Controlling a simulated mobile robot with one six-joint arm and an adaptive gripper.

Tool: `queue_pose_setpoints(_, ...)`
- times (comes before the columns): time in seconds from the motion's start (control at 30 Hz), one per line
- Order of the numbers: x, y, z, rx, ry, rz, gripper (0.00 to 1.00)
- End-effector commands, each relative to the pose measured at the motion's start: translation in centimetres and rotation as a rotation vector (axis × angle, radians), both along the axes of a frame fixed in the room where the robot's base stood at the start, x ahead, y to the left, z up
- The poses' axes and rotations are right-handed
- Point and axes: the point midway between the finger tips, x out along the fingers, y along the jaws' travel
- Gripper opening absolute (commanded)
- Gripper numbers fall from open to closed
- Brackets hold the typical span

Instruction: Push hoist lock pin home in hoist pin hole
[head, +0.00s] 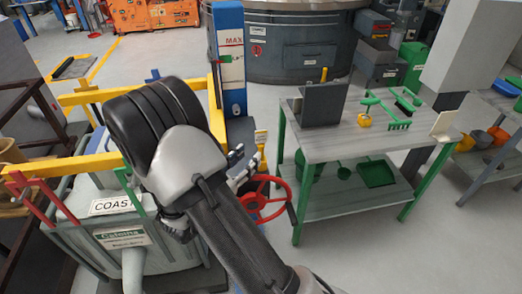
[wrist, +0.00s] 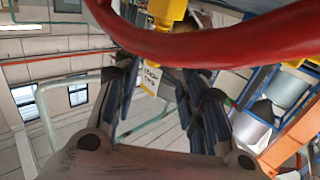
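In the wrist view my gripper (wrist: 157,75) has its two dark fingers spread apart, with nothing visible between the tips. A small white label (wrist: 150,78) shows beyond them, its text too small to read. A yellow part (wrist: 166,10) shows at the top, partly hidden by a red rim (wrist: 210,38) that crosses close to the camera. In the head view a small white tag (head: 261,136) stands above a yellow piece beside the blue column (head: 231,60). My arm hides most of my gripper there. I cannot make out the lock pin or its hole for certain.
A red handwheel (head: 265,202) is right beside my gripper. Yellow rails (head: 70,166) and a grey machine (head: 70,225) stand left. A grey table (head: 345,145) with green legs, holding green parts, stands right.

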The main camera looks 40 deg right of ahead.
Motion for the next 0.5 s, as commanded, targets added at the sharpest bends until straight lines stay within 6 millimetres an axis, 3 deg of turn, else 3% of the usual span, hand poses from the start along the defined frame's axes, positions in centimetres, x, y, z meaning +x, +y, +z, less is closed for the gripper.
queue_pose_setpoints(0.23,0.1,-3.8,0.1,0.001,0.0,-0.006,0.39)
queue_pose_setpoints(0.5,0.5,-4.7,0.2,0.001,0.001,-0.001,0.39)
